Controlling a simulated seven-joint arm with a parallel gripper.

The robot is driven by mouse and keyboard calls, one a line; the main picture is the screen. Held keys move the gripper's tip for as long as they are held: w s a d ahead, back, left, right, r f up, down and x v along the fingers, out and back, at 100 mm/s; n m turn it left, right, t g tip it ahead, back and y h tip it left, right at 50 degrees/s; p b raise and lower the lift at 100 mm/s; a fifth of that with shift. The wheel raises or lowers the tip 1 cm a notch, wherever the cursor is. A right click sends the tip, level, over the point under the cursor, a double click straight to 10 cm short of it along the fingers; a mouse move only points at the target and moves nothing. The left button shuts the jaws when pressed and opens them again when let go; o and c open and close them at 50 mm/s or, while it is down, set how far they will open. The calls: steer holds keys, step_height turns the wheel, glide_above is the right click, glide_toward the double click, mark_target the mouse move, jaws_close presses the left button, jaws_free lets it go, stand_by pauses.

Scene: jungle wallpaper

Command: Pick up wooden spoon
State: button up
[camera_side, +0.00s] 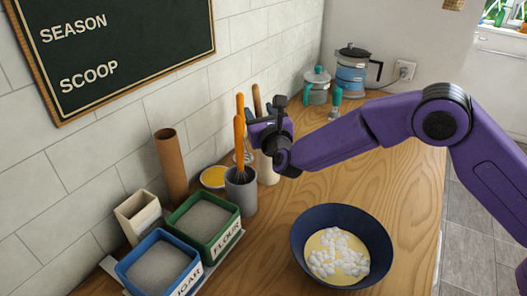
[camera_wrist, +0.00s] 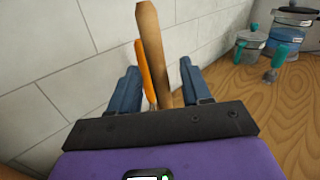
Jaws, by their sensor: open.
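A brown wooden handle, the likely wooden spoon (camera_wrist: 152,45), rises between my two fingers in the wrist view. It also shows in the side view (camera_side: 257,99), standing upright behind my gripper (camera_side: 266,122). In the wrist view my gripper (camera_wrist: 160,88) is open, with one blue finger on each side of the handle. I see no clear contact with it. An orange handle (camera_wrist: 143,65) stands just left of the wooden one, also between the fingers. The spoon's lower end is hidden behind my gripper.
A grey cup (camera_side: 241,195) holds orange-handled utensils, with a white holder (camera_side: 268,172) behind it. Green (camera_side: 209,248) and blue (camera_side: 130,276) bins, a brown tube (camera_side: 171,165) and a dark bowl (camera_side: 375,222) stand nearer. A tiled wall (camera_wrist: 105,25) is close.

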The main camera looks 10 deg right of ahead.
steer(key=shift+w+a, duration=0.1)
steer(key=shift+w, duration=0.55)
jaws_close()
steer(key=shift+r, duration=0.15)
